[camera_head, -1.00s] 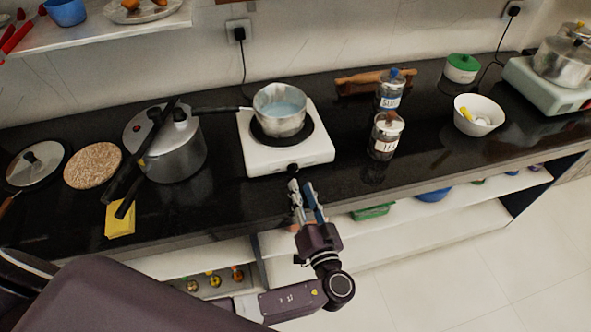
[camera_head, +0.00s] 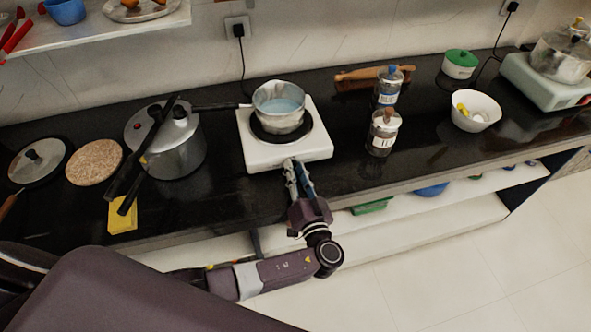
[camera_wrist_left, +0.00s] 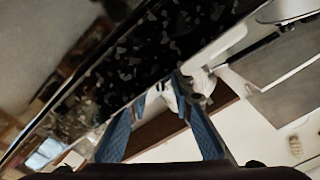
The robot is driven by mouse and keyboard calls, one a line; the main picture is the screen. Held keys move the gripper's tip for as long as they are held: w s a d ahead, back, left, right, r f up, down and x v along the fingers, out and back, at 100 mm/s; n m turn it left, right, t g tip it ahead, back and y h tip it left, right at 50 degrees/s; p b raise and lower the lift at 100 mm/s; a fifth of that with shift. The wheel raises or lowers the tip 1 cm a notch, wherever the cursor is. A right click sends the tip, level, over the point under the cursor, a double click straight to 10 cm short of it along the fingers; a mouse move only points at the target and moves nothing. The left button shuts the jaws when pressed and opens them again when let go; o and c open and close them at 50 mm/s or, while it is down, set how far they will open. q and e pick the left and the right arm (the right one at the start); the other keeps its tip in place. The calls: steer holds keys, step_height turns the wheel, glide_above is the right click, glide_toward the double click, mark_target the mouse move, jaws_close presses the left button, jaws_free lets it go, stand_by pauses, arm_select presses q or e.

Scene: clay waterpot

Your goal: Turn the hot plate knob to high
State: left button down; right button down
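The hot plate (camera_head: 313,149) is a white box with a black round burner, standing on the dark counter. A metal saucepan (camera_head: 279,108) with pale blue contents sits on it. My left gripper (camera_head: 292,166) is at the front face of the hot plate, where its fingers cover the knob. The knob and its setting are hidden. In the left wrist view my gripper's two blue-padded fingers (camera_wrist_left: 162,98) show a gap between them. I cannot tell whether they grip the knob. My right gripper is out of view.
A pressure cooker (camera_head: 178,150) stands left of the hot plate, its black handle towards the front. Open shelves (camera_head: 430,225) lie below the counter.

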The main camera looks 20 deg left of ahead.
arm_select(q)
steer(key=shift+f+m+b, duration=0.1)
steer(key=shift+m+b, duration=0.3)
steer(key=shift+m, duration=1)
steer(key=c, duration=2)
jaws_free()
steer(key=shift+c, duration=0.2)
steer(key=shift+d, duration=0.1)
steer(key=v, duration=1.2)
steer(key=shift+o, duration=0.5)
